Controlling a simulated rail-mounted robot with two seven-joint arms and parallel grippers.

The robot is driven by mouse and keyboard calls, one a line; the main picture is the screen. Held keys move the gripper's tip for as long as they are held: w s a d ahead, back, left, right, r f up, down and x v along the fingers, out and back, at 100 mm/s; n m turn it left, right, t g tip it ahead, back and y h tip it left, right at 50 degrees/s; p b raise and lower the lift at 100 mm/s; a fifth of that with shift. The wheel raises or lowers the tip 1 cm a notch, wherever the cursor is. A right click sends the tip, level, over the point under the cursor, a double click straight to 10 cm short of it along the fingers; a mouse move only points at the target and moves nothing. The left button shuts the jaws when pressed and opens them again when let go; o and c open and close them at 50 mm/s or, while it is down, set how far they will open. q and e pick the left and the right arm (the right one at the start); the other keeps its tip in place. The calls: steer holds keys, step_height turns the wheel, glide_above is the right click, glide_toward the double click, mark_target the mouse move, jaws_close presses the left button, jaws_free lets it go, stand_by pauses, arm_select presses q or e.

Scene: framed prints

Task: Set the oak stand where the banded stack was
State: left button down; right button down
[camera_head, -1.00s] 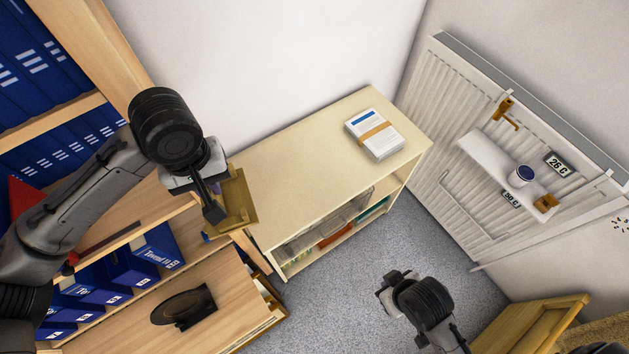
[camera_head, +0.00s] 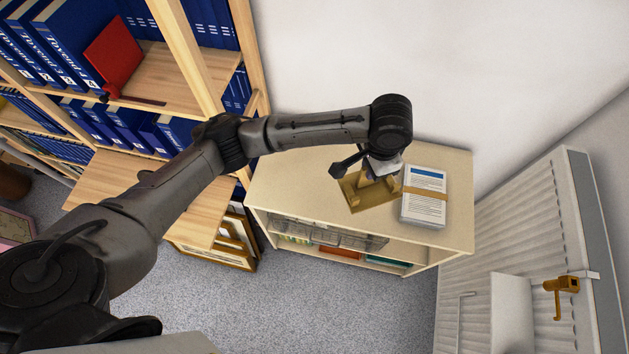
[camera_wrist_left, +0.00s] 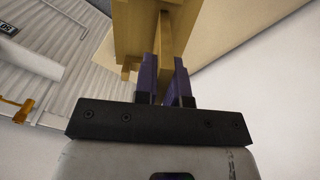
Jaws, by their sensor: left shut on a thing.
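My left gripper (camera_head: 376,170) is shut on the oak stand (camera_head: 362,198). In the head view the stand is over the cream cabinet top, just left of the banded stack (camera_head: 424,178). The stack is white paper with a blue stripe and a tan band, lying flat near the right end of the top. The arm partly hides the stand. I cannot tell whether the stand touches the cabinet or the stack. In the left wrist view, purple fingers pinch an upright part of the stand (camera_wrist_left: 133,28). My right gripper is out of view.
The low cream cabinet (camera_head: 290,180) has clear room on the left of its top. A wooden bookcase (camera_head: 190,50) with blue binders stands at the left. A white radiator (camera_head: 575,220) with a shelf and brass hook is at the right.

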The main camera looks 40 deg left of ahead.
arm_select(q)
steer(key=s+a+f+m+b, duration=0.1)
steer(key=s+a+f+m, duration=0.15)
steer(key=a+f, duration=0.45)
steer(key=s+a+f+m, duration=0.1)
steer(key=a+f+m, duration=0.3)
steer(key=f, duration=0.4)
steer(key=shift+w+a+f+b, duration=0.3)
steer(key=shift+w+a+f, duration=0.75)
steer(key=shift+a+f, duration=0.8)
steer(key=shift+w+a+f+b, duration=0.25)
steer(key=shift+w+a+f, duration=0.75)
steer(key=shift+a+f, duration=0.85)
steer(key=shift+w+a+f+b, duration=0.3)
steer(key=shift+w+a+f, duration=0.95)
steer(key=shift+f, duration=1)
steer(key=shift+s+a+f, duration=0.1)
steer(key=shift+s+a, duration=0.1)
steer(key=c, duration=1.7)
jaws_free()
steer(key=shift+f, duration=0.1)
steer(key=o, duration=0.5)
